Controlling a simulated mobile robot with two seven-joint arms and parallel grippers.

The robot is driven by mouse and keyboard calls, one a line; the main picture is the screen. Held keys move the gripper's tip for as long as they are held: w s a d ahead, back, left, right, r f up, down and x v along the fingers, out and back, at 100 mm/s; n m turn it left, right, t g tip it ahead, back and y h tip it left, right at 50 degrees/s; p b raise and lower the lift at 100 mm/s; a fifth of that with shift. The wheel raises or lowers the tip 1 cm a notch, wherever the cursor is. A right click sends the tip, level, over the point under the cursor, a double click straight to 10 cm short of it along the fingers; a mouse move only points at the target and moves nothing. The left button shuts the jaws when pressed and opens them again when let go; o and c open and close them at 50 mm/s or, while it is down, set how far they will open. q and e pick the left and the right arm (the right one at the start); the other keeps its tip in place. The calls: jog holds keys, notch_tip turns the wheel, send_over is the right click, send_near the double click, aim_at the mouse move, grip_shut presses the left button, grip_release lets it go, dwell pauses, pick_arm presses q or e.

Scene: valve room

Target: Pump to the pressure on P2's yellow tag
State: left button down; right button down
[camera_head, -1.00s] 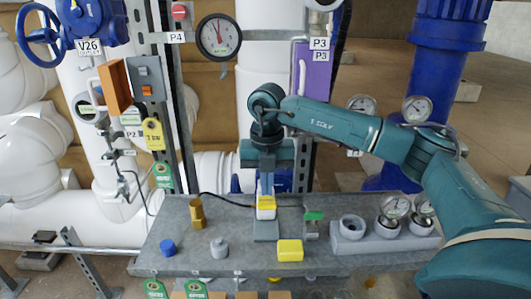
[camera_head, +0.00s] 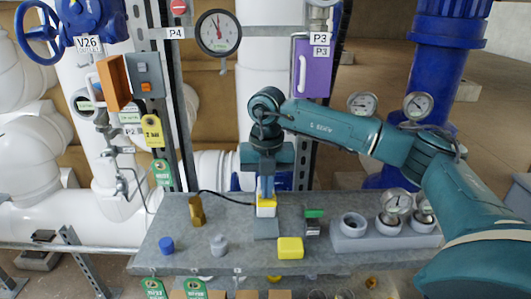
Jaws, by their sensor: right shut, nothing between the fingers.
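The yellow tag (camera_head: 153,131) hangs beside the P2 label (camera_head: 132,132) on the left; its small print is too blurred to read surely. My right gripper (camera_head: 266,194) points straight down over the bench, shut and empty. Its fingertips are at the top of a small block with a yellow cap and white body (camera_head: 266,210), which stands on a grey plate. I cannot tell whether they press on it. A black hose (camera_head: 225,199) runs left from near this block. A round gauge (camera_head: 218,33) hangs right of the P4 label. My left gripper is out of view.
The grey bench (camera_head: 185,238) bears a brass fitting (camera_head: 196,211), blue cap (camera_head: 167,245), grey knob (camera_head: 219,245), yellow block (camera_head: 290,248), green-topped part (camera_head: 313,220) and a grey holder (camera_head: 350,242) with gauges. A purple box (camera_head: 312,69) stands behind my arm.

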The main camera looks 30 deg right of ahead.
aim_at(267, 201)
jog(key=shift+f+b, duration=1.2)
jog(key=shift+f, duration=0.85)
notch_tip(267, 201, up, 5)
jog(key=p, duration=0.3)
jog(key=shift+f, duration=0.2)
jog(key=shift+r+p, duration=0.4)
jog(key=shift+p, duration=0.1)
notch_tip(267, 201, up, 4)
jog(key=p, duration=0.3)
jog(key=shift+r, duration=0.15)
